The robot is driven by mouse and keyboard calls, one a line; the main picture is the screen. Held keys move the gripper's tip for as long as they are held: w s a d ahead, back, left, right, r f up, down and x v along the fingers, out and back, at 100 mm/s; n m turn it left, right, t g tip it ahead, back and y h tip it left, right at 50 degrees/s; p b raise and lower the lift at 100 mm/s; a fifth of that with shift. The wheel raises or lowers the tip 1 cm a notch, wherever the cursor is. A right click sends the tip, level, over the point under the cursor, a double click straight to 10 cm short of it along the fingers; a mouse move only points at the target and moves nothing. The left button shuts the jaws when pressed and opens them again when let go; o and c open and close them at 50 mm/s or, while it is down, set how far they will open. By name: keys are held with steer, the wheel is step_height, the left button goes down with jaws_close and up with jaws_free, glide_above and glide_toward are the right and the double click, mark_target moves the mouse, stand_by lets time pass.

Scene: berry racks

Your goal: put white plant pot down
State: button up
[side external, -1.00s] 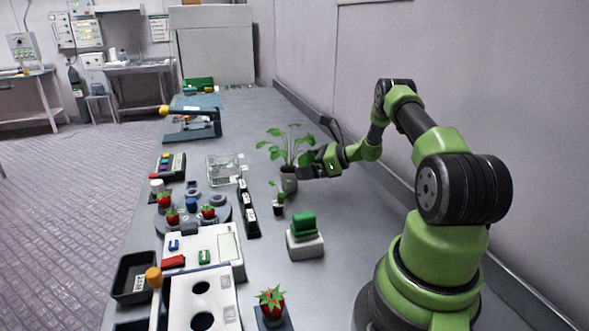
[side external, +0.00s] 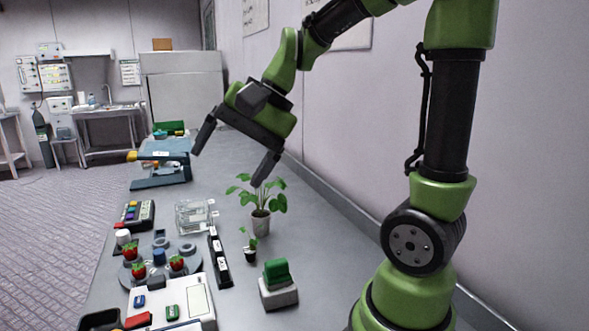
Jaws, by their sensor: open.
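My gripper (side external: 232,170) is open and empty, raised above the bench and tilted down to the left. Its fingers are spread wide. The right finger hangs just above or in front of the plant's leaves in the picture; I cannot tell whether it touches them. The pot itself is clear of the fingers.
A small dark pot with a seedling (side external: 250,250) stands just in front of the white pot. Nearby are a green block on a white base (side external: 277,284), a black rack strip (side external: 219,258) and a clear container (side external: 194,215). The wall runs along the right.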

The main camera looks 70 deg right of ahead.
steer(key=s+a+n+t+h, duration=0.2)
steer(key=s+a+n, duration=0.2)
steer(key=s+n, duration=0.4)
steer(key=s+r, duration=0.1)
steer(key=s, duration=0.2)
